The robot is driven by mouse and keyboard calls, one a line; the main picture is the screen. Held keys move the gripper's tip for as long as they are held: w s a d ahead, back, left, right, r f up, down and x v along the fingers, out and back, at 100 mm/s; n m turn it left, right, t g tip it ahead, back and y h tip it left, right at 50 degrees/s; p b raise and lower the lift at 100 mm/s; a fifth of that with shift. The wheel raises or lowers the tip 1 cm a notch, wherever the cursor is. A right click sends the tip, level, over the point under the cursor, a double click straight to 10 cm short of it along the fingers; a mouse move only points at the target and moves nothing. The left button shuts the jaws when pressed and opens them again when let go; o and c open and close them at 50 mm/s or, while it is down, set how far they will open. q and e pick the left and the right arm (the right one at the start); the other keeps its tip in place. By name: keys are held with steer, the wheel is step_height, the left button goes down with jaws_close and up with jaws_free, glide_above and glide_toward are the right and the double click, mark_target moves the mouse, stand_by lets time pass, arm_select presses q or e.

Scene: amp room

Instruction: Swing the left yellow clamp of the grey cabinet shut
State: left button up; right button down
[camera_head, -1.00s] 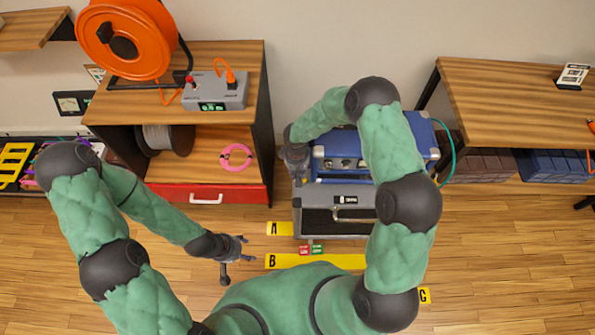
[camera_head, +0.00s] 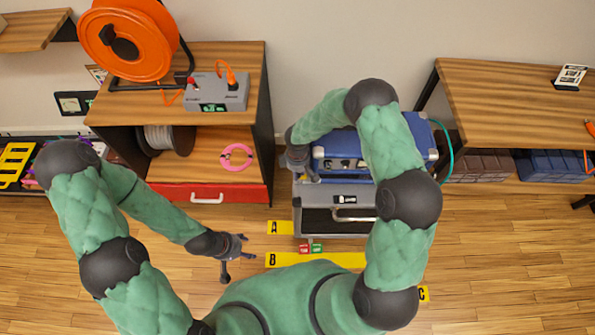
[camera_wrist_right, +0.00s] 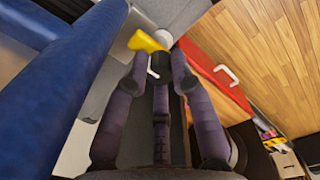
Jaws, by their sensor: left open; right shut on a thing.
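The grey cabinet (camera_head: 298,218) stands on the floor in the middle of the head view, with a blue case on top. The left yellow clamp (camera_wrist_right: 147,42) shows at my right fingertips in the right wrist view. A small bit of yellow also shows beside that gripper in the head view. My right gripper (camera_wrist_right: 155,58) is at the cabinet's upper left side and is shut on the clamp; its fingers hide part of it. My left gripper (camera_head: 240,246) is open and empty above the floor, left of the cabinet. My right arm hides the cabinet's right side.
The blue case (camera_head: 345,160) sits close beside my right gripper. A wooden shelf unit (camera_head: 215,150) with a red drawer (camera_head: 180,193) stands to the left. Yellow floor strips (camera_head: 318,260) lie in front of the cabinet. Open floor lies at right.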

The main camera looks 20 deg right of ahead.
steer(key=shift+s+f, duration=0.1)
steer(key=shift+s, duration=0.1)
steer(key=c, duration=1.1)
jaws_free()
steer(key=shift+d, duration=0.1)
steer(key=shift+o, duration=0.2)
steer(key=shift+w, duration=0.1)
steer(key=shift+w+r, duration=0.1)
steer(key=shift+r, duration=0.45)
step_height(320, 180, up, 11)
steer(key=shift+s, duration=0.2)
steer(key=s+a+f+m+y, duration=0.2)
steer(key=s+f+m, duration=0.4)
steer(key=s, duration=0.5)
steer(key=s+a+f+m+y, duration=0.2)
steer(key=s+f+m, duration=0.4)
steer(key=s, duration=0.5)
steer(key=shift+s+a+f+m, duration=0.2)
steer(key=shift+a+f+m, duration=0.1)
steer(key=shift+a+m, duration=0.45)
